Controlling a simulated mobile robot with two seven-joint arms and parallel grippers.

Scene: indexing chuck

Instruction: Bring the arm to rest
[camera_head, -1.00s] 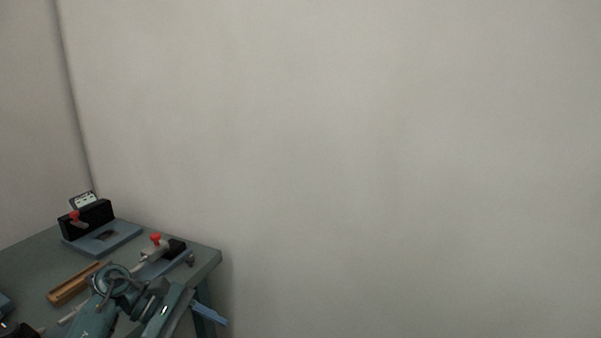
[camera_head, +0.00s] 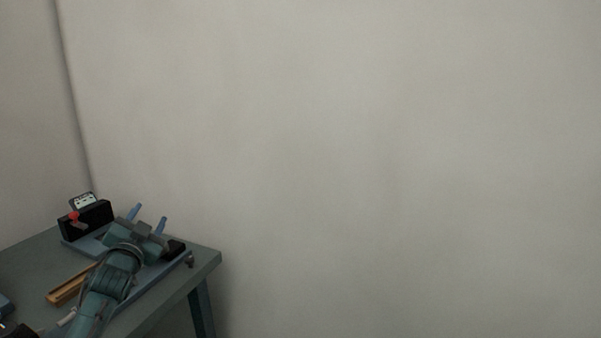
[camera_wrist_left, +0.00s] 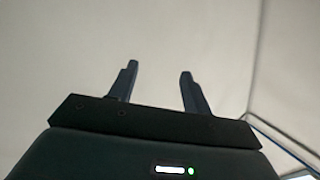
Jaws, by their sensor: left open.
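My left gripper (camera_head: 148,217) is over the right part of the bench in the head view, with its two blue-grey fingers apart and pointing up and away. Nothing is between them. In the left wrist view the left gripper (camera_wrist_left: 158,78) also shows open and empty, with only pale wall behind its fingers. My left arm (camera_head: 108,283) comes in from the lower left and hides part of the bench and the fixture behind it. My right gripper does not show.
The grey-green bench (camera_head: 200,262) fills the lower left. On it are a black upright fixture (camera_head: 95,213) with a red knob (camera_head: 73,215), a wooden tray (camera_head: 70,288) and a partly hidden black fixture (camera_head: 177,248). The bare wall (camera_head: 400,150) fills the right.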

